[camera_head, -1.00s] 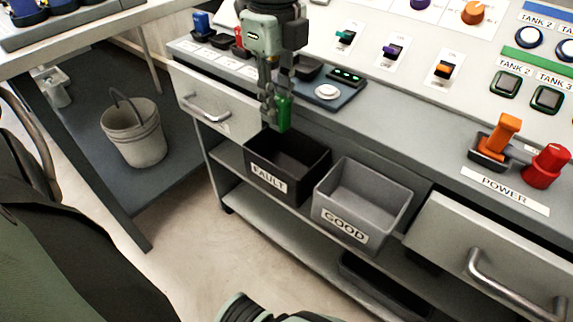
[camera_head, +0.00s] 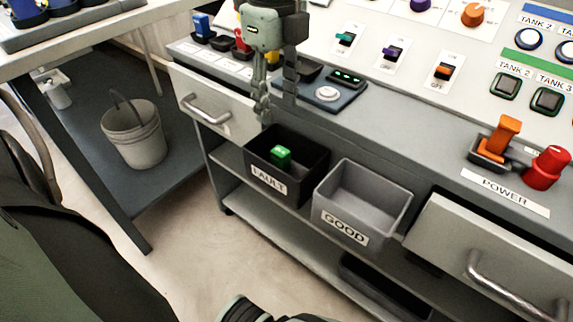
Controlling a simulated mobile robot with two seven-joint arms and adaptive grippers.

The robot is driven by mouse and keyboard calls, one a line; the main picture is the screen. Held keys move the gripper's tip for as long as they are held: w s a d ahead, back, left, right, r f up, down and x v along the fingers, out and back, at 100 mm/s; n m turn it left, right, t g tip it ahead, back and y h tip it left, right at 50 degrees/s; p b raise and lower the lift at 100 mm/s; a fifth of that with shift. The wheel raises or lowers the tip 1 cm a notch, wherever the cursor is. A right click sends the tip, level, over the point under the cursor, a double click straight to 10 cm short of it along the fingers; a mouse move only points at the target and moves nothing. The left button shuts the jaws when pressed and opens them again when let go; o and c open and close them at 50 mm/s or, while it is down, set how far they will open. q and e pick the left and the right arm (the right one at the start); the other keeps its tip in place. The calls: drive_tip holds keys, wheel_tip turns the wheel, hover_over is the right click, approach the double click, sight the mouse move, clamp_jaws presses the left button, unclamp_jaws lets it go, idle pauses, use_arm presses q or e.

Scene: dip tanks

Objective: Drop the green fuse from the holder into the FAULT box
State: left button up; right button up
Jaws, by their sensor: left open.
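The green fuse (camera_head: 281,156) is inside the black FAULT box (camera_head: 268,182), apart from any gripper. My left gripper (camera_head: 275,105) is above the back of that box, fingers pointing down, open and empty. The fuse holder cannot be made out for certain; a dark tester-like base (camera_head: 335,94) with green lights and a round pale button sits on the panel just right of the gripper. My right gripper is not in view; a dark green and black part of mine shows at the bottom.
A grey GOOD box (camera_head: 345,228) stands just right of the FAULT box. Blue (camera_head: 202,25) and red fuses sit in sockets at the panel's back left. Drawer handles (camera_head: 205,110) stick out on both sides. A bucket (camera_head: 134,135) stands at the left.

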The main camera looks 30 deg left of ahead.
use_arm(q)
wheel_tip(320, 180, up, 11)
drive_tip(key=shift+f, duration=0.15)
idle(0.5)
